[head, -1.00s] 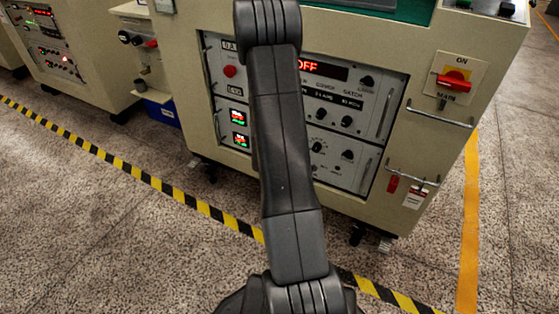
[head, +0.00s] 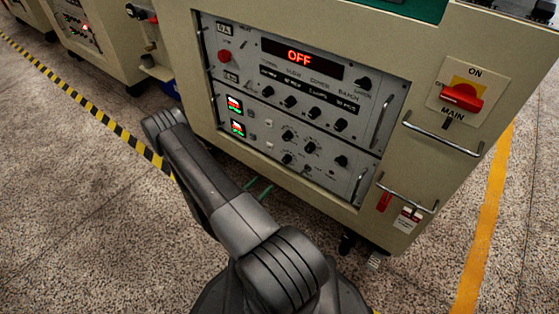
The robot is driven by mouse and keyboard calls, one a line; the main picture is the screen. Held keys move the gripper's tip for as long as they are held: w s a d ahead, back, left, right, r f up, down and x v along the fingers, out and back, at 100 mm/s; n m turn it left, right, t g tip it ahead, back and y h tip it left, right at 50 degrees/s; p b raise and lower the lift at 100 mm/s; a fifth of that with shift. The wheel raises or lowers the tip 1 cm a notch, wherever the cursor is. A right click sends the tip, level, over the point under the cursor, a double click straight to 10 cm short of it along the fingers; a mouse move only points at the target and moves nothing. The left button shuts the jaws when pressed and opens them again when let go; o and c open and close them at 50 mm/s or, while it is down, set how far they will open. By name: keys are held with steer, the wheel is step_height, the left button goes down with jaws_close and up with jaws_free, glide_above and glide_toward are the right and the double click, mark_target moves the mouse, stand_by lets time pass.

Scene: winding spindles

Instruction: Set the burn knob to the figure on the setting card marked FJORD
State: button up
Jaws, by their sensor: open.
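The control panel (head: 300,62) on the cream cabinet has a red lit display (head: 299,56) reading OFF. The lower panel has more black knobs (head: 310,147). The lettering is too small to tell which knob is the burn knob. I cannot make out a card marked FJORD. My gripper (head: 257,188) shows only as two separate green-edged fingertips low in front of the cabinet, mostly hidden behind my arm. It is open and touches no knob.
Metal handles (head: 442,138) stick out from the front. A red button (head: 224,56) is at the panel's upper left. Another machine (head: 100,40) stands left. Yellow-black tape (head: 90,107) crosses open floor.

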mark_target(285, 162)
steer(key=b+x, duration=0.3)
steer(key=x, duration=1)
steer(key=shift+w+d, duration=0.25)
steer(key=c, duration=1)
